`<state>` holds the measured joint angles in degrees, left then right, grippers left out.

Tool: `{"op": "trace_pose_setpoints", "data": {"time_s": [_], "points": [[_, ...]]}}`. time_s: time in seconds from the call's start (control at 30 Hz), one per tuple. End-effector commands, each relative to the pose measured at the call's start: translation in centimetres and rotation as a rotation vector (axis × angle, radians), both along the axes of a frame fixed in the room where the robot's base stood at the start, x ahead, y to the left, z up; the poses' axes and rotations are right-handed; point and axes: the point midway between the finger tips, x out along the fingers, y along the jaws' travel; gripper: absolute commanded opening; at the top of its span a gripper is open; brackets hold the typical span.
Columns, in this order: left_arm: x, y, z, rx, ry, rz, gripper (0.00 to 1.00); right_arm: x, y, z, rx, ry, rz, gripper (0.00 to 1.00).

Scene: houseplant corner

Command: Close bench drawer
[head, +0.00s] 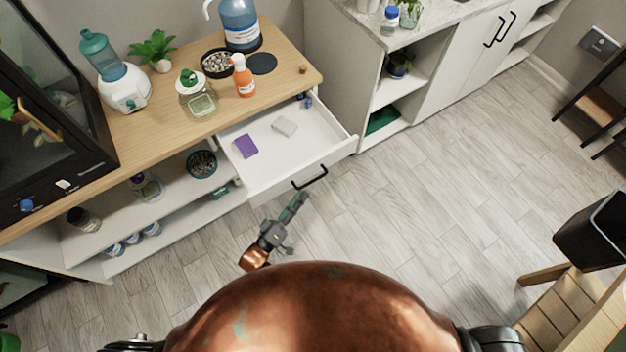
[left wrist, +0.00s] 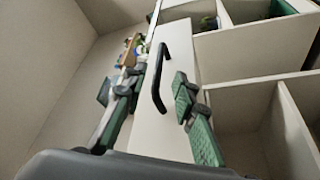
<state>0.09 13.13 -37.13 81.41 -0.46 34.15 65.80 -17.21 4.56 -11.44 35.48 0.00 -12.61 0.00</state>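The white bench drawer (head: 268,172) is pulled out below the wooden bench top, its inside showing. It holds a purple block (head: 245,146), a pale grey block (head: 284,126) and small blue items (head: 306,101). Its black bar handle (head: 311,179) is on the drawer front. My left gripper (head: 297,201) is just in front of the handle, its fingers pointing at it. In the left wrist view the green-padded fingers are spread wide, with the handle (left wrist: 160,77) appearing between them. I cannot tell whether they touch the drawer front. My right gripper is out of view.
The bench top (head: 190,52) carries an orange pump bottle (head: 243,76), a glass jar (head: 196,93), a plant (head: 154,48) and a large blue bottle (head: 239,22). Open shelves (head: 175,205) lie left of the drawer.

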Motion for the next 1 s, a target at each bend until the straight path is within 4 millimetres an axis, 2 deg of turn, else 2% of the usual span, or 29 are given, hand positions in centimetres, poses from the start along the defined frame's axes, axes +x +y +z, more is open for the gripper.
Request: {"op": "trace_pose_setpoints", "data": {"time_s": [0.5,0.87,1.0], "points": [[5.2,-4.4,1.5,-0.002,-0.002,0.001,0.26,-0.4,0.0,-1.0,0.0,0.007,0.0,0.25],[5.7,-4.8,1.7,0.001,0.0,0.002,0.26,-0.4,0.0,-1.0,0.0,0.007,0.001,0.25],[5.7,-4.8,1.7,0.001,0.0,0.002,0.18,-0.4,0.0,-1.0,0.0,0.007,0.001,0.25]]}}
